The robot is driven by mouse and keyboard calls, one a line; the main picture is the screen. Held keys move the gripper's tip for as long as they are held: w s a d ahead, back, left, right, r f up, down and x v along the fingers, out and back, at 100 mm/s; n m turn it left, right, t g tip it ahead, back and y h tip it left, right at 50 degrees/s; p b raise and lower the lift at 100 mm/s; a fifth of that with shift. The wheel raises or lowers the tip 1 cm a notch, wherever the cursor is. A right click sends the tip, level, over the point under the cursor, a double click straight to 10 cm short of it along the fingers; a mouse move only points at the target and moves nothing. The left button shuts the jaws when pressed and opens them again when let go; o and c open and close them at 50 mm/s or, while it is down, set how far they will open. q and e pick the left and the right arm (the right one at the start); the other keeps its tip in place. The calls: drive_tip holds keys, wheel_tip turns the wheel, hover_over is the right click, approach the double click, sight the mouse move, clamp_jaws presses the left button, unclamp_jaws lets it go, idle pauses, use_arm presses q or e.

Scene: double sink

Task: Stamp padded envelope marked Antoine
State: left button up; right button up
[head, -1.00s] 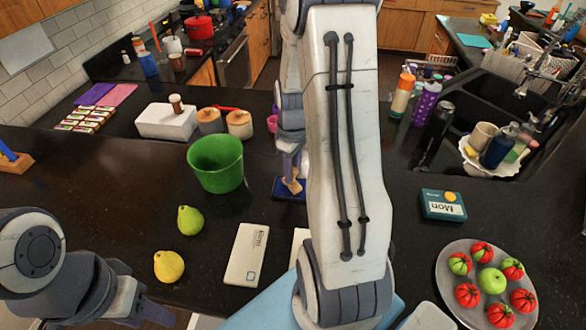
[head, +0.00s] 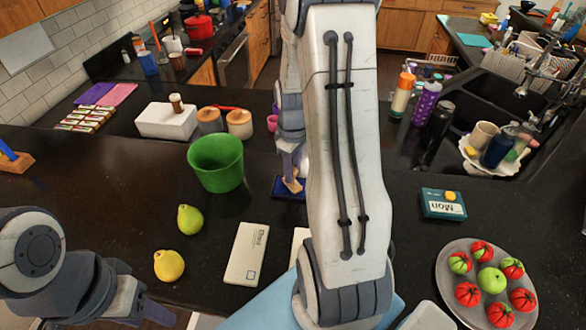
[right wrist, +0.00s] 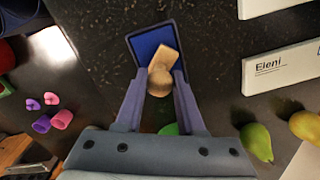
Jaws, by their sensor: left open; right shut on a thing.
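My right gripper (right wrist: 158,92) is shut on a wooden stamp (right wrist: 160,75) over a blue ink pad (right wrist: 150,43). I cannot tell whether the stamp touches the pad. In the head view the stamp (head: 292,184) and pad (head: 280,194) show just left of my right arm. A pale envelope (head: 247,254) lies on the dark counter; in the right wrist view this envelope (right wrist: 283,78) reads "Eleni". A second pale envelope (head: 300,240) is mostly hidden by my right arm; its name is not readable. My left gripper (head: 160,313) is open and empty at the lower left.
A green bin (head: 216,163), a green pear (head: 190,219) and a yellow pear (head: 169,265) stand left of the envelopes. At right are a box marked "Mon" (head: 443,204) and a plate (head: 449,285) of tomatoes and an apple. Dark counter between is clear.

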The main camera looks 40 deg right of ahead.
wheel_tip(320, 180, up, 7)
drive_tip(key=p, duration=0.6)
idle(0.3)
